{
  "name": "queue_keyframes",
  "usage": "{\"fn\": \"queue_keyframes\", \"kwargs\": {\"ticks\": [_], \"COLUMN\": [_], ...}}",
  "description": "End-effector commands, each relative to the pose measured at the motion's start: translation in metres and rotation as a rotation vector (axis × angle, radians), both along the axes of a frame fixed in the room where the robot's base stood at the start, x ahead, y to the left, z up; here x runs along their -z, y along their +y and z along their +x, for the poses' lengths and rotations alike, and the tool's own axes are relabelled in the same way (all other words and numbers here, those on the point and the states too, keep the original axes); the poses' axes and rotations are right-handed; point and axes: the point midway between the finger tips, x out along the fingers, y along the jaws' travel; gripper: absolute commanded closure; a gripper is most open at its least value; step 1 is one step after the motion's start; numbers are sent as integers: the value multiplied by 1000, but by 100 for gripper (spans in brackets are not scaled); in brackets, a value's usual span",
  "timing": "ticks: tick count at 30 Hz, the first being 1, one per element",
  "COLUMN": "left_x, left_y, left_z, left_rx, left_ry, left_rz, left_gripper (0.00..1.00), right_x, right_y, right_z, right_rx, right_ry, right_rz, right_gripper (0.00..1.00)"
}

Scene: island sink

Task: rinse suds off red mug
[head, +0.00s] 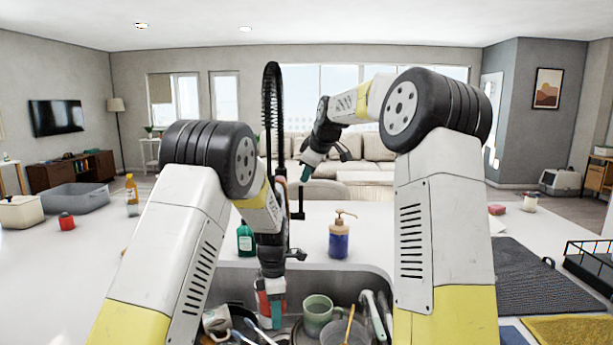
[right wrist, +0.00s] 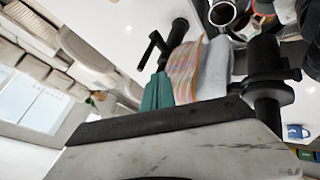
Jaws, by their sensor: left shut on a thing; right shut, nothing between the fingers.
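A red mug (head: 263,303) is low in the sink, mostly hidden behind my left gripper. My left gripper (head: 277,310) points down into the sink and is shut on the red mug. Whether suds are on the mug is too small to tell. The black faucet (head: 271,95) with its coiled hose rises behind my left arm, and its lever (head: 298,206) sticks out to the right. My right gripper (head: 306,172) is shut and empty above the counter, just right of the faucet. Its teal finger (right wrist: 158,92) shows in the right wrist view, close to a black bar.
The sink (head: 377,282) also holds a green mug (head: 317,312), a bowl and utensils. A green bottle (head: 245,240) and a blue soap pump (head: 339,238) stand behind it. A grey tub (head: 75,198) is at left, a dark mat (head: 525,280) at right.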

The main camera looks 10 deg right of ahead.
Motion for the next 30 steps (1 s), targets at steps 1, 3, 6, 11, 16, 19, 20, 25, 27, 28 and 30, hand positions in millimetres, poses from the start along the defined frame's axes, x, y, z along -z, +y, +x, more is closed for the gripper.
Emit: {"fn": "queue_keyframes", "kwargs": {"ticks": [1, 3, 6, 11, 16, 19, 20, 25, 27, 28, 30], "left_x": [-1, -1, -1, -1, 0, -1, -1, 0, -1, -1, 0], "left_y": [2, 6, 11, 19, 27, 31, 33, 41, 42, 43, 43], "left_z": [-3, -7, -13, -23, -33, -39, -40, -49, -51, -52, -52], "left_rx": [0, 0, -1, -1, 0, 0, 0, -1, -1, -1, -1], "left_ry": [0, 0, -1, 0, 1, 0, 0, 0, -1, -1, -1], "left_rz": [0, 0, 0, 0, 0, -1, 0, 0, 0, 0, 0], "left_gripper": [100, 100, 100, 100, 100, 100, 100, 100, 100, 100, 100], "right_x": [0, 0, 0, 0, 0, 0, 0, 0, 0, 0, 0], "right_y": [0, 0, 0, 0, 0, 0, 0, 0, 0, 0, 0], "right_z": [0, 0, 0, 0, 0, 0, 0, 0, 0, 0, 0], "right_rx": [0, 0, 0, 0, 0, 0, 0, 0, 0, 0, 0], "right_ry": [0, 0, 0, 0, 0, 0, 0, 0, 0, 0, 0], "right_rz": [0, 0, 0, 0, 0, 0, 0, 0, 0, 0, 0], "right_gripper": [100, 100, 100, 100, 100, 100, 100, 100, 100, 100, 100]}}
